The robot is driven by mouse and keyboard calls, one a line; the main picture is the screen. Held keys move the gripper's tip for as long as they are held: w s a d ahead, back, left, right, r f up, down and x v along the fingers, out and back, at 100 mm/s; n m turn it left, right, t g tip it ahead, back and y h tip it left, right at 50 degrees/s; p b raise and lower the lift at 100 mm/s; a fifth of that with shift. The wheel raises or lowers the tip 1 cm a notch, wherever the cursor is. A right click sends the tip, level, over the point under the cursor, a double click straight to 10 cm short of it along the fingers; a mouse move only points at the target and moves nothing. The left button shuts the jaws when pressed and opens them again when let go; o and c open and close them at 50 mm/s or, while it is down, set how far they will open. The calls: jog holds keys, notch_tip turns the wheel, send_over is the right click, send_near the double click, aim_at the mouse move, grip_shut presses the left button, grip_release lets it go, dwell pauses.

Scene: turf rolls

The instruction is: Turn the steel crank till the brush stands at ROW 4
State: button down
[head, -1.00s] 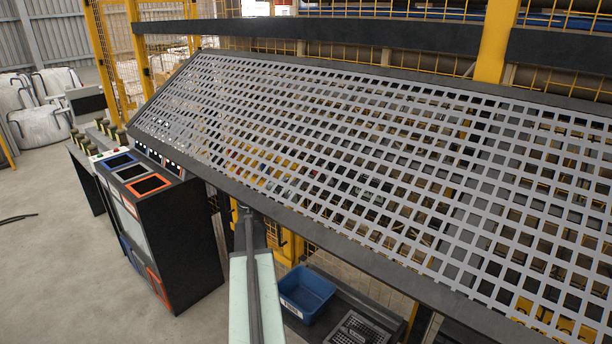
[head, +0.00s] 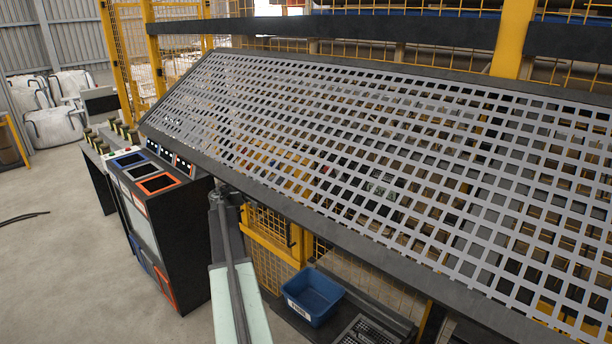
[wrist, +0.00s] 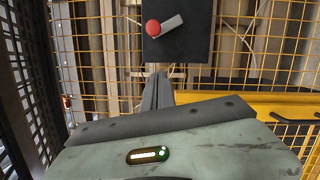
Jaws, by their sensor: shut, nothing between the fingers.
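In the wrist view a steel crank arm (wrist: 172,22) with a round red knob (wrist: 153,28) sits on a dark plate (wrist: 180,48) at the top. The crank arm slants up to the right from the knob. My gripper (wrist: 157,78) is shut and empty. Its dark fingers point at the plate from below, and in the picture their tips lie just under its lower edge; I cannot tell the gap in depth. In the head view my arm reaches up to the grille's lower edge, and the crank does not show there. I see neither the brush nor any row mark.
A large sloping metal grille (head: 400,150) fills the head view's middle and right. A dark console (head: 170,220) with framed panels stands left of my arm. A blue bin (head: 313,296) lies low, right of my arm. Yellow mesh fencing (wrist: 100,50) stands behind the plate.

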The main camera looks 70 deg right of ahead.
jog(key=s+d+r+p, duration=0.1)
jog(key=s+d, duration=0.4)
jog(key=s, duration=0.4)
jog(key=shift+s+d+r, duration=0.15)
jog(key=shift+d+r, duration=0.05)
jog(key=shift+d, duration=0.2)
